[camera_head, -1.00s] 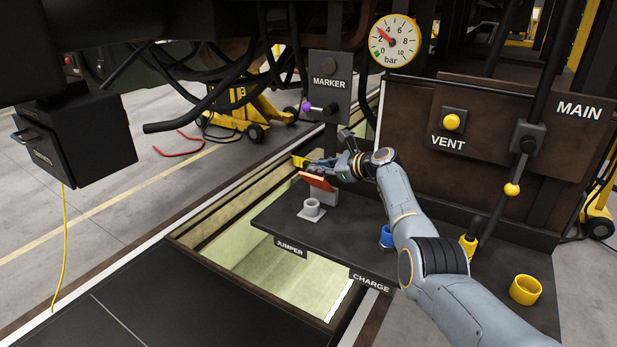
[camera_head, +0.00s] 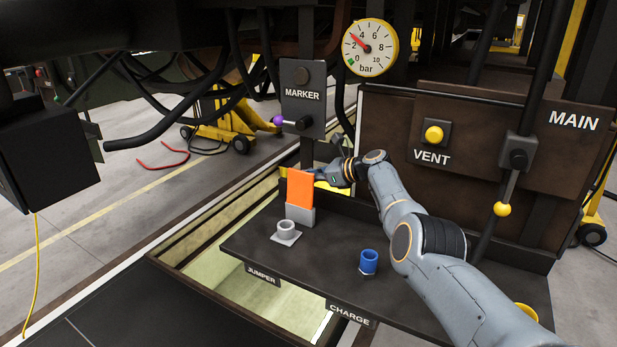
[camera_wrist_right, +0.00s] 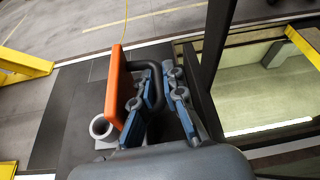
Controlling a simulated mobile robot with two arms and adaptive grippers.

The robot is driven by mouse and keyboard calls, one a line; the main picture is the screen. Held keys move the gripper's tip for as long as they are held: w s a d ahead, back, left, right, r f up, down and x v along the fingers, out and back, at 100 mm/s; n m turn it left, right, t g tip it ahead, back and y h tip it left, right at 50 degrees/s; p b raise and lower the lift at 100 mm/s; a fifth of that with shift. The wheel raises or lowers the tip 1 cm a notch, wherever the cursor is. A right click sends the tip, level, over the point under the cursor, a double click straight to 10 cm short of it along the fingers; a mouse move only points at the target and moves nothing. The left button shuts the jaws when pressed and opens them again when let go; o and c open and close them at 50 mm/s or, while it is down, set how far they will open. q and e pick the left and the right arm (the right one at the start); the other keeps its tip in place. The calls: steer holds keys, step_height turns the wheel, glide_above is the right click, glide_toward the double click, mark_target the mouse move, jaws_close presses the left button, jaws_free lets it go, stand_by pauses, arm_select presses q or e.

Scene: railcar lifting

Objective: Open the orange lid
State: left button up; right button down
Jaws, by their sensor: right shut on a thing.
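The orange lid (camera_head: 299,189) stands upright on its grey box (camera_head: 300,215), above the JUMPER side of the dark bench. In the right wrist view the lid (camera_wrist_right: 118,88) shows nearly edge-on, with a black bar handle (camera_wrist_right: 137,64) on its face. My right gripper (camera_head: 337,174) is behind the lid in the head view. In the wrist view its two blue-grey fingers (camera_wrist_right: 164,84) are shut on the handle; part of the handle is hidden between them. My left gripper is in no view.
A grey round socket (camera_head: 286,231) stands just in front of the box, and a blue cup (camera_head: 368,261) farther right on the bench (camera_head: 320,258). The MARKER panel (camera_head: 303,98) hangs above. An open pit (camera_head: 275,300) lies below the bench's front edge.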

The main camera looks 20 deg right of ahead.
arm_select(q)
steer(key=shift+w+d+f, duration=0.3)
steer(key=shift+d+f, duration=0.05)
arm_select(e)
steer(key=shift+w+d+m, duration=0.2)
steer(key=shift+d+m, duration=0.1)
steer(key=c, duration=1.7)
jaws_free()
steer(key=shift+s, duration=0.1)
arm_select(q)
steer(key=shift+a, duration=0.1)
arm_select(e)
steer(key=shift+f, duration=0.1)
